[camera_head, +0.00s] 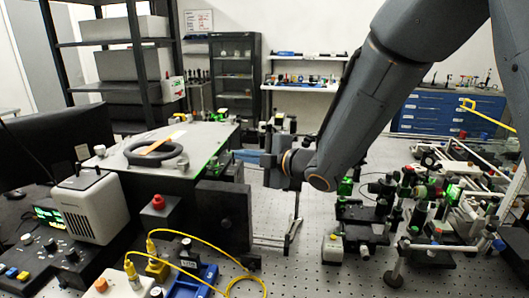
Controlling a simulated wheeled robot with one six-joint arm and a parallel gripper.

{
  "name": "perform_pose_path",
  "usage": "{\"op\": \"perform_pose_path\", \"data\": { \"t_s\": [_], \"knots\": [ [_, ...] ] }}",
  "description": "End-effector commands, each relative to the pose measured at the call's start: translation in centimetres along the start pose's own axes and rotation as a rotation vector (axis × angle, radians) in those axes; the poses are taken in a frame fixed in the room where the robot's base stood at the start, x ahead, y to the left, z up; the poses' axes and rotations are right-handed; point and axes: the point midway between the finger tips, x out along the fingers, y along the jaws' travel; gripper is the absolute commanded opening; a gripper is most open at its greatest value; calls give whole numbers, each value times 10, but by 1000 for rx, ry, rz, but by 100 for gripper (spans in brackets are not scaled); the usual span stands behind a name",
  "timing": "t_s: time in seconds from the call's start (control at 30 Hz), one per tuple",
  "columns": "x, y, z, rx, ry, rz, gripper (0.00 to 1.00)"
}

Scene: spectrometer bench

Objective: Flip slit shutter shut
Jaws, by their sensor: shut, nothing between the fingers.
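The large grey instrument box (118,167) stands at the left of the bench, with a black ring (156,150) and a tan strip on its lid. A dark upright plate (222,214) with a round knob stands at its front right. I cannot surely pick out the slit shutter; it is too small or hidden near the box's right side. My arm reaches down from the upper right. My gripper (268,163) is just right of the box, above the bench, shut and empty. Its fingertips are small and partly hidden, and I cannot tell if they touch anything.
Yellow cables (200,243) loop in front of the plate. A red button box (158,213) and a beige unit (93,207) stand at the left. Dense optics mounts (370,225) crowd the right. Bare perforated benchtop (300,272) shows at the front middle.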

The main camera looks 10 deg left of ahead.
Motion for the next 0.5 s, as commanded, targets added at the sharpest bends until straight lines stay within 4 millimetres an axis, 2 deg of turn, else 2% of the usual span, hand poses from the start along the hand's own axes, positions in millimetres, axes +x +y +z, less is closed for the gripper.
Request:
{"op": "perform_pose_path", "data": {
  "t_s": [0.3,0.5],
  "knots": [
    [-1,0,0,-3,2,1,0],
    [-24,2,2,-2,2,1,0]
  ]
}}
